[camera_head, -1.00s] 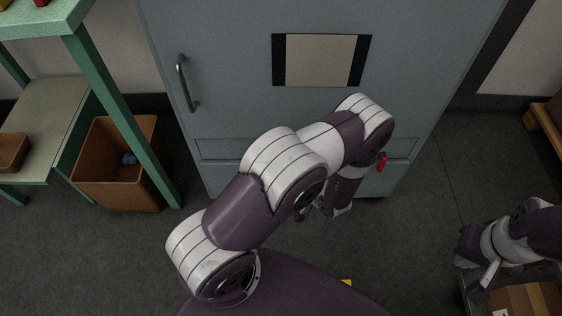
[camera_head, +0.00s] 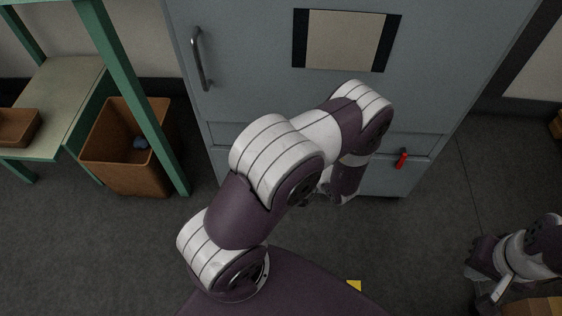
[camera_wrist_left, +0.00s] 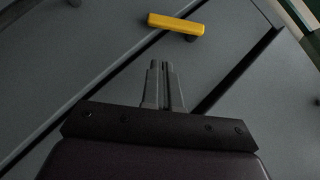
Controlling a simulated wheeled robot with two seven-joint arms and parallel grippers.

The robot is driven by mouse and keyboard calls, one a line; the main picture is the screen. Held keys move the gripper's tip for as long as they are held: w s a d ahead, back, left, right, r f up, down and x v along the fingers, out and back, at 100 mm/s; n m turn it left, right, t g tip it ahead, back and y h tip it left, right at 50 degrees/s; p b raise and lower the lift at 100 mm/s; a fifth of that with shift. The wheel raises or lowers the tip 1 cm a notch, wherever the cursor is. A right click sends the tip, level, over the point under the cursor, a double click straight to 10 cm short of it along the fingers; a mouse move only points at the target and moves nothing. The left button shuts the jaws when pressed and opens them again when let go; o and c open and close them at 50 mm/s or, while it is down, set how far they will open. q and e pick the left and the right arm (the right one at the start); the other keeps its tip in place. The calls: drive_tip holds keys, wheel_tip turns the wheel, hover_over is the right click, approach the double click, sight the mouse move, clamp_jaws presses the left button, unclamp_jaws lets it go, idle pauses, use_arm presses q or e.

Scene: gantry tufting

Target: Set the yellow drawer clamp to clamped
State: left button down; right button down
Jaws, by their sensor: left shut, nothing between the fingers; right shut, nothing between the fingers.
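The yellow drawer clamp (camera_wrist_left: 176,24) shows in the left wrist view as a short yellow bar on a dark pivot, on the grey cabinet front beside a dark seam. I cannot tell its setting. My left gripper (camera_wrist_left: 160,66) is shut and empty, its fingertips pointing toward the bar and apart from it in the picture. In the head view my left arm hides the yellow clamp and most of that gripper. The grey cabinet (camera_head: 245,80) stands ahead, its drawer (camera_head: 385,178) low down. My right gripper (camera_head: 476,272) is shut and empty at lower right, away from the cabinet.
A red clamp (camera_head: 402,160) sits at the drawer's right side. A vertical handle (camera_head: 200,60) is on the cabinet door. A green-framed bench (camera_head: 140,95) and a brown bin (camera_head: 95,160) stand left. A cardboard box (camera_head: 535,308) is at lower right.

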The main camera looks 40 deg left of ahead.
use_arm(q)
drive_tip(key=a+f+b, duration=0.1)
drive_tip(key=a, duration=0.1)
drive_tip(key=s+a+f+b, duration=0.1)
drive_tip(key=a+f, duration=0.1)
drive_tip(key=shift+s+f, duration=0.1)
drive_tip(key=m+y+b, duration=0.1)
drive_tip(key=f+m+y+b, duration=0.1)
drive_tip(key=y, duration=0.1)
drive_tip(key=f+m+y+b, duration=0.1)
drive_tip(key=m+y, duration=0.1)
drive_tip(key=shift+s+a+g, duration=0.15)
drive_tip(key=shift+a+g, duration=0.15)
drive_tip(key=shift+g, duration=0.1)
drive_tip(key=shift+r, duration=0.1)
